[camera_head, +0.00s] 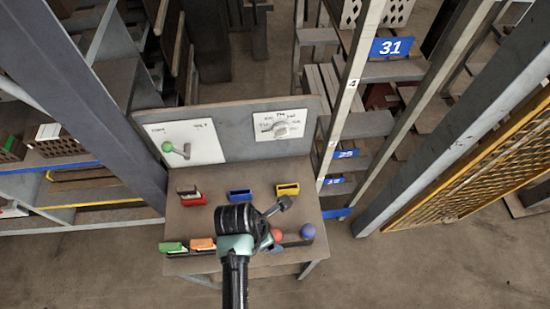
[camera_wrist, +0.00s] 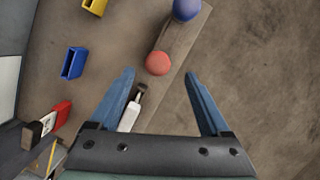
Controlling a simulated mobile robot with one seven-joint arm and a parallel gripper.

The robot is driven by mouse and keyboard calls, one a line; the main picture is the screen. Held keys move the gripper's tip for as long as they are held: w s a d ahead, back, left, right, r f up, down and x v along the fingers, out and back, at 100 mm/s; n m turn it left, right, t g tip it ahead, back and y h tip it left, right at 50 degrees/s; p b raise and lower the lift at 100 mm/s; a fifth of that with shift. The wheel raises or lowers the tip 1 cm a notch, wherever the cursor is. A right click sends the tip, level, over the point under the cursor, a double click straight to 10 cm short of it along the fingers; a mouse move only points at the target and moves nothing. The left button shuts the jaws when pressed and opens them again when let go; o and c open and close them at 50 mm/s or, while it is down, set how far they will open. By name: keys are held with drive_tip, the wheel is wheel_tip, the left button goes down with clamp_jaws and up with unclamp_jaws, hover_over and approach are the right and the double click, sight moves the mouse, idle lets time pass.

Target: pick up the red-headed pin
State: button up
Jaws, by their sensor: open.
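The red-headed pin shows its round red head (camera_wrist: 158,63) in the wrist view, just ahead of my open fingers and roughly midway between their tips. Its shaft is hidden under the head. My gripper (camera_wrist: 160,76) has two blue fingers spread wide and holds nothing. I cannot tell how high the fingertips are above the head. The pin stands at a dark rail (camera_wrist: 177,44) along the table's front.
A blue-headed pin (camera_head: 308,230) stands right of the red one. Red (camera_head: 193,199), blue (camera_head: 240,194) and yellow (camera_head: 288,189) holders stand behind. A pale piece (camera_wrist: 131,115) lies beside one finger.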

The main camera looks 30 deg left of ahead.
sight(275, 234)
drive_tip(key=shift+w+p+x, duration=0.15)
drive_tip(key=shift+p+x, duration=0.1)
drive_tip(key=shift+x, duration=1)
drive_tip(key=shift+w+p+x, duration=0.2)
drive_tip(key=shift+x, duration=1)
clamp_jaws()
